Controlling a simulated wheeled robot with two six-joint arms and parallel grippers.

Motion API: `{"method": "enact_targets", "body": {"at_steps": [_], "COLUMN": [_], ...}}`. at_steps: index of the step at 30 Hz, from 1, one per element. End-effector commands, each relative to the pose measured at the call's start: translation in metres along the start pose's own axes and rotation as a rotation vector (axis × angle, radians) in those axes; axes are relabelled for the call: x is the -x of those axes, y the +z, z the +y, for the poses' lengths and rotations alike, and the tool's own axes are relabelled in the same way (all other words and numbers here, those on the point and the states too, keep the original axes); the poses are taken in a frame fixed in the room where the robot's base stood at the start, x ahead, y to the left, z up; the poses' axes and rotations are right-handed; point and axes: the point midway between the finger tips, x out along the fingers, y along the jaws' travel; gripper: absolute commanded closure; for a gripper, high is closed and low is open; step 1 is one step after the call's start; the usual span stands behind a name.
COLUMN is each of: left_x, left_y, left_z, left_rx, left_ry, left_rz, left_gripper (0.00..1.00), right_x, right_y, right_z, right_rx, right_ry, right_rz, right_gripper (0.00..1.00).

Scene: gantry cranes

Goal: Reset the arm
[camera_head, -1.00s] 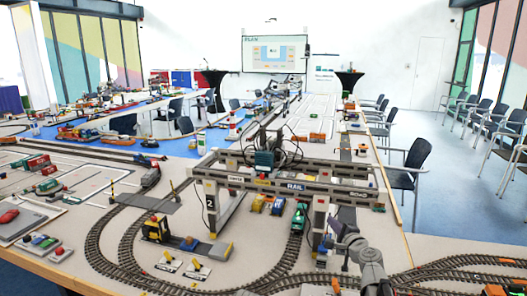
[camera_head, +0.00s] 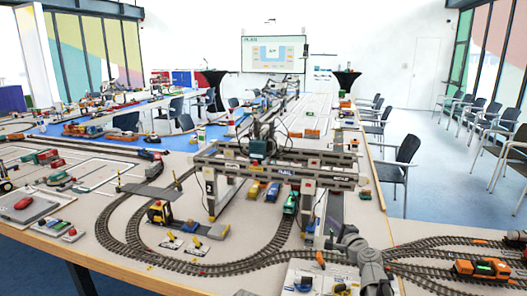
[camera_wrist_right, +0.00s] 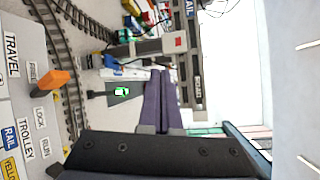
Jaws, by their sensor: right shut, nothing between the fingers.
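My right arm comes in at the bottom right of the head view. Its gripper (camera_head: 330,240) points away toward the gantry crane and is small there. In the right wrist view its two purple-grey fingers (camera_wrist_right: 161,75) lie together, shut and empty. The grey gantry crane (camera_head: 275,172) spans the tracks beyond the gripper. A control panel (camera_head: 300,268) lies below the arm. In the wrist view this panel (camera_wrist_right: 15,100) shows TRAVEL, TROLLEY, LOCK and RUN labels and an orange lever (camera_wrist_right: 56,81). The fingers appear clear of the lever. My left gripper is not in view.
Curved model tracks (camera_head: 125,235) run across the table front. An orange locomotive (camera_head: 482,268) stands on the right tracks, and a green one (camera_head: 291,203) stands under the crane. Chairs (camera_head: 398,170) line the right side. The air around my right arm looks open.

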Motion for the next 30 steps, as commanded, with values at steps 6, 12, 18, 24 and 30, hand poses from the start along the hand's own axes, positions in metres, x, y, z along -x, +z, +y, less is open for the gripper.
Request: {"method": "enact_targets", "body": {"at_steps": [6,12,18,24,30], "left_x": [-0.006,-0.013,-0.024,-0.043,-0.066], "left_y": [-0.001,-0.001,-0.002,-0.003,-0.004], "left_z": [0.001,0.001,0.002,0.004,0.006], "left_rx": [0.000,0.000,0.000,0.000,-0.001], "left_ry": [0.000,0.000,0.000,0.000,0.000], "left_rz": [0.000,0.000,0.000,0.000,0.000], "left_gripper": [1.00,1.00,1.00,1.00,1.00], "right_x": [0.000,0.002,0.012,0.046,0.118], "right_y": [0.025,0.053,0.095,0.148,0.176], "right_z": [0.024,0.053,0.105,0.194,0.300], "right_rx": [0.084,0.192,0.367,0.662,1.054], "right_ry": [0.059,0.135,0.259,0.474,0.789], "right_rz": [-0.057,-0.128,-0.245,-0.444,-0.704], "right_gripper": [1.00,1.00,1.00,1.00,1.00]}}
